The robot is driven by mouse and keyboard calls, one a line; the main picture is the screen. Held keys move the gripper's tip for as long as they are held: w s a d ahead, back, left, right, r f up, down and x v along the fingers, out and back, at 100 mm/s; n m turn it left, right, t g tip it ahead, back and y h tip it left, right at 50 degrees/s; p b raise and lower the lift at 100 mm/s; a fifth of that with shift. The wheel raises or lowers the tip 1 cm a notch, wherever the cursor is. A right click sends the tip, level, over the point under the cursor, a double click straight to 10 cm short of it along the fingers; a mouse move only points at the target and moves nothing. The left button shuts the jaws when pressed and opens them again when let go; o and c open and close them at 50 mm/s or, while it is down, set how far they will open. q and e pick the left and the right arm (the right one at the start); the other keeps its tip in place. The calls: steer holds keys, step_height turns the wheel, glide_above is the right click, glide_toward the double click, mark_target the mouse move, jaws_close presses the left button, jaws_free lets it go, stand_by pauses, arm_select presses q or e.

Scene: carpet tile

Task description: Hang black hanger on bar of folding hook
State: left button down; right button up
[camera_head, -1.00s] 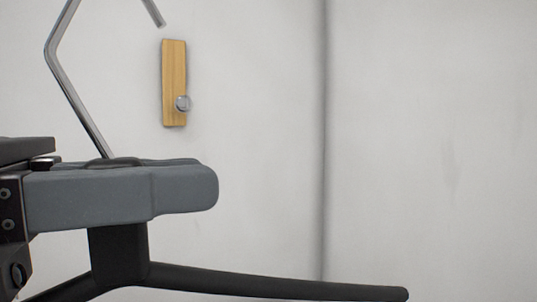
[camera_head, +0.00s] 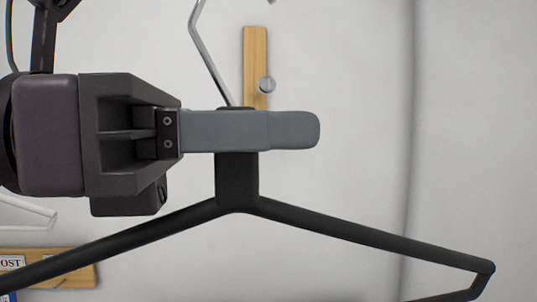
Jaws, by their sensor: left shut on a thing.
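The black hanger (camera_head: 330,225) hangs upright from my left gripper (camera_head: 290,130), which is shut on its neck. Its metal hook (camera_head: 208,55) rises above the fingers and runs out of the top of the view. Its black arms spread below, the left one running out of view. The hanger's hook shows just left of the strip, and the fingers cover the strip's lower end. I cannot tell the depth gap. My right gripper is not in view.
At the lower left, another wooden board (camera_head: 78,270) with a partly seen label is on the wall. A pale hanger-like shape (camera_head: 28,213) shows above it. A dark vertical seam (camera_head: 411,120) runs down the wall. The wall to the right is bare.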

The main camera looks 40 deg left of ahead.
arm_select(q)
steer(key=w+a+b, duration=0.3)
steer(key=w+a, duration=1.4)
steer(key=a, duration=0.4)
steer(key=shift+w+d+f+p, duration=0.1)
steer(key=shift+w+d+f, duration=0.25)
steer(key=shift+w+d, duration=0.25)
steer(key=shift+w+d+f+p, duration=0.1)
steer(key=shift+w+d+f, duration=0.25)
steer(key=shift+w, duration=0.3)
steer(key=shift+w+d+f+p, duration=0.1)
steer(key=shift+w+d+f, duration=0.25)
steer(key=shift+w+d, duration=0.25)
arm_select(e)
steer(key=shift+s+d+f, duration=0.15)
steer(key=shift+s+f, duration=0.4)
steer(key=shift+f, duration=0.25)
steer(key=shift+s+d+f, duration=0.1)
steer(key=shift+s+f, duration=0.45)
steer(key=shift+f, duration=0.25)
